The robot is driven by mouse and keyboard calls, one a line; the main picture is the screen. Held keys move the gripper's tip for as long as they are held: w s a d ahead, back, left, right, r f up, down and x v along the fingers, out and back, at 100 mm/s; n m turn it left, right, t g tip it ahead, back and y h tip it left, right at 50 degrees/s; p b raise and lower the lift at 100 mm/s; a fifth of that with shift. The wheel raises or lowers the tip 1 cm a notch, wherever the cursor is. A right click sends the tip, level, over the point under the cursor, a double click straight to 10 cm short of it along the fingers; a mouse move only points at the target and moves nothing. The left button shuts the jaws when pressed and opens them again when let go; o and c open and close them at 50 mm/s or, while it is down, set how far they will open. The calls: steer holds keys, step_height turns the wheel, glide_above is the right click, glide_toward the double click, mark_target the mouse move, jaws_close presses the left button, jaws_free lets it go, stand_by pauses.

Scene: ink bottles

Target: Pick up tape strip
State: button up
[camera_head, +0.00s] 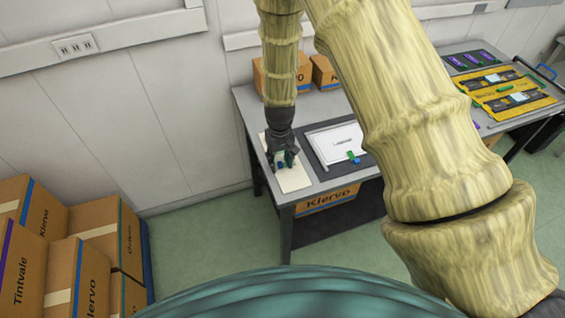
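My gripper (285,160) points down over a cream sheet or board (294,180) at the left end of the grey table (247,104). Small teal and dark shapes show at its fingertips; I cannot tell whether they are finger parts or an object. The fingers are too small to show whether they are open or shut. I cannot pick out a tape strip for certain; it may be hidden by my gripper or arm.
A white panel (333,143) lies on a dark mat to the right, with small green and blue pieces (353,157) at its edge. Boxes (325,72) stand behind. Yellow trays (512,98) lie far right. Stacked cartons (85,275) stand on the floor at left.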

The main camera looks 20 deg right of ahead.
steer(key=shift+f, duration=0.1)
steer(key=c, duration=0.7)
steer(key=shift+c, duration=0.2)
